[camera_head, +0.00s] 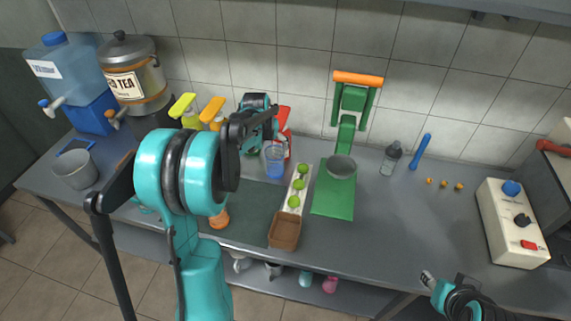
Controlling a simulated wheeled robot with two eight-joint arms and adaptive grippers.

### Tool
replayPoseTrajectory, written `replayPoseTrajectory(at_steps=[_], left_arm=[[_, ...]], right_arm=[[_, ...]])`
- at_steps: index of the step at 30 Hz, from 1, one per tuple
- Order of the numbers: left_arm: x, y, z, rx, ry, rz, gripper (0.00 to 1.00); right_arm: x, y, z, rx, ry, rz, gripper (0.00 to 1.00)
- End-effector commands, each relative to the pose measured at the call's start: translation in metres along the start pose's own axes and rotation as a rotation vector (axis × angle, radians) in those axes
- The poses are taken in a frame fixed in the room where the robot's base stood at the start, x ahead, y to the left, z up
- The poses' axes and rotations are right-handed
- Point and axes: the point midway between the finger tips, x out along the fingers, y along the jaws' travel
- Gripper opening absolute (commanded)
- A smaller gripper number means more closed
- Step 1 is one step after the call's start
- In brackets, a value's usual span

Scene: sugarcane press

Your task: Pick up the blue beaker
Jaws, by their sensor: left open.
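The blue beaker (275,163) stands upright on the grey counter, left of the green press. It is see-through blue. My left gripper (259,137) is open, just above and to the left of the beaker in the picture, and partly overlaps its upper area. I cannot tell whether its fingers touch the beaker. My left arm covers part of the counter in front. My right gripper (433,284) shows only in part at the lower right, far from the beaker, and its jaw state is unclear.
A green press (334,195) stands right of a white tray (283,213) with green limes. Colourful bottles (185,113) and a red item stand behind the beaker. A tea urn (145,85) is at left. A control box (512,224) is at right. The right-centre counter is mostly clear.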

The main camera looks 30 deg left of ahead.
Motion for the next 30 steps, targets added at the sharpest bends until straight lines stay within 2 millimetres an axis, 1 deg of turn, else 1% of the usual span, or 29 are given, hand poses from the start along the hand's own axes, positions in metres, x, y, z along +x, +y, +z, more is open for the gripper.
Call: replayPoseTrajectory(at_steps=[3, 10, 15, 17, 19, 24, 25, 26, 27, 29, 30], left_arm=[[0.015, 0.0, 0.0, 0.0, -0.001, 0.0, 0.86], [0.037, 0.004, -0.001, 0.002, 0.0, 0.001, 0.86], [0.065, 0.009, -0.002, 0.001, 0.0, 0.0, 0.86], [0.072, 0.008, -0.002, 0.001, 0.0, 0.0, 0.86], [0.076, 0.008, -0.002, 0.0, 0.0, 0.0, 0.86], [0.075, 0.009, -0.003, 0.0, 0.0, 0.0, 0.86], [0.075, 0.009, -0.003, 0.0, 0.0, 0.0, 0.84], [0.075, 0.009, -0.003, 0.001, 0.0, 0.0, 0.76], [0.075, 0.009, -0.003, 0.001, 0.0, 0.0, 0.65], [0.075, 0.009, -0.003, 0.001, 0.0, 0.0, 0.49], [0.075, 0.009, -0.003, 0.001, 0.0, 0.0, 0.39]], right_arm=[[0.005, 0.0, 0.004, 0.0, 0.0, 0.0, 0.4], [0.013, 0.0, 0.009, 0.0, 0.0, 0.0, 0.4], [0.024, 0.0, 0.017, 0.0, 0.0, 0.0, 0.4], [0.026, 0.0, 0.019, 0.0, 0.0, 0.0, 0.4], [0.027, 0.0, 0.019, 0.0, 0.0, 0.0, 0.4], [0.025, 0.0, 0.018, 0.0, 0.0, 0.0, 0.4], [0.025, 0.0, 0.018, 0.0, 0.0, 0.0, 0.4], [0.025, 0.0, 0.018, 0.0, 0.0, 0.0, 0.4], [0.025, 0.0, 0.018, 0.0, 0.0, 0.0, 0.4], [0.025, 0.0, 0.018, 0.0, 0.0, 0.0, 0.4], [0.025, 0.0, 0.018, 0.0, 0.0, 0.0, 0.4]])
